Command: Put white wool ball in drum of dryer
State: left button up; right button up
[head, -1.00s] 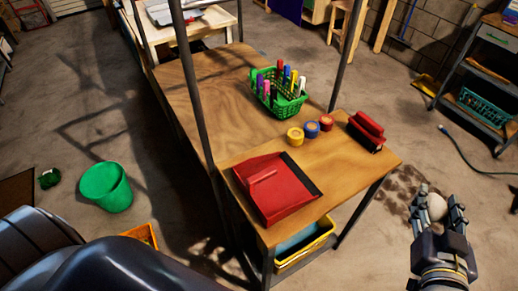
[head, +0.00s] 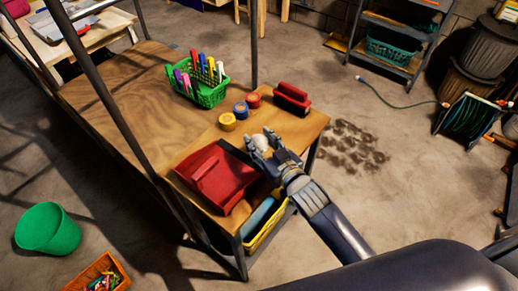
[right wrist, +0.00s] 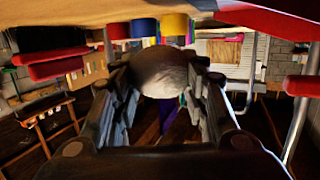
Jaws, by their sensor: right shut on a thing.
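The white wool ball (head: 261,142) is between the fingers of my right gripper (head: 268,147), which is shut on it. In the head view they appear over the front right part of the wooden table, between the red dustpan and the red brush. My left gripper is not in view. No dryer or drum shows in these frames.
The wooden table (head: 130,92) holds a red dustpan (head: 218,180), a red brush (head: 291,98), several tape rolls and a green basket of markers (head: 207,92). A green bucket (head: 48,229) and orange crate (head: 98,275) stand on the floor. A hose reel (head: 468,118) is at right.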

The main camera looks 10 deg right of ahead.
aim_at(260, 151)
jog(key=shift+f, duration=2)
jog(key=shift+f, duration=0.15)
jog(key=o, duration=1)
